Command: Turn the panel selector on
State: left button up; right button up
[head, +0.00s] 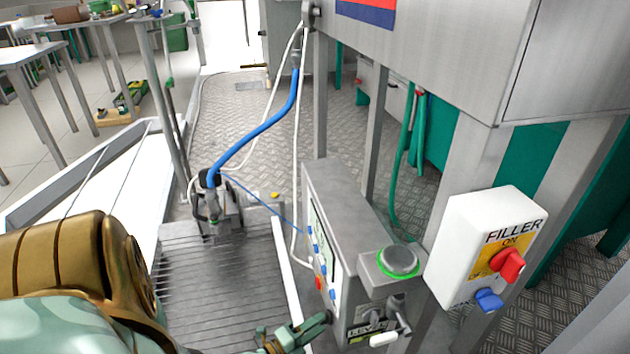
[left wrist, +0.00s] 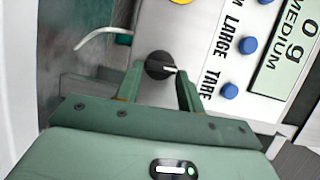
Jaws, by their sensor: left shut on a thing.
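The black round panel selector (left wrist: 157,63) with a white mark sits on the light panel face in the left wrist view. My left gripper (left wrist: 159,77) has one finger on each side of it and is shut on it. In the head view my left gripper (head: 312,328) reaches the lower edge of the grey control box (head: 347,205), where the selector is mostly hidden. The white mark points to the right in the left wrist view. My right gripper is not in view.
Blue buttons (left wrist: 229,91) and a display (left wrist: 287,50) lie beside the selector. A white FILLER box (head: 462,235) with a red knob (head: 508,264) stands to the right. A blue hose (head: 262,136) and white cables hang behind. A ribbed platform (head: 215,300) lies left.

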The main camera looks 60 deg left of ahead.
pick_arm(q)
jog(key=shift+s+d+f+m, duration=0.1)
jog(key=shift+f+m, duration=0.05)
jog(key=shift+m, duration=0.25)
dwell(0.3)
jog(key=o, duration=1)
jog(key=shift+c, duration=0.2)
jog(key=shift+o, duration=0.2)
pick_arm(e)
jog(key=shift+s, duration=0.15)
pick_arm(q)
jog(key=s+d, duration=0.1)
jog(key=s, duration=1.5)
jog(key=shift+d, duration=0.35)
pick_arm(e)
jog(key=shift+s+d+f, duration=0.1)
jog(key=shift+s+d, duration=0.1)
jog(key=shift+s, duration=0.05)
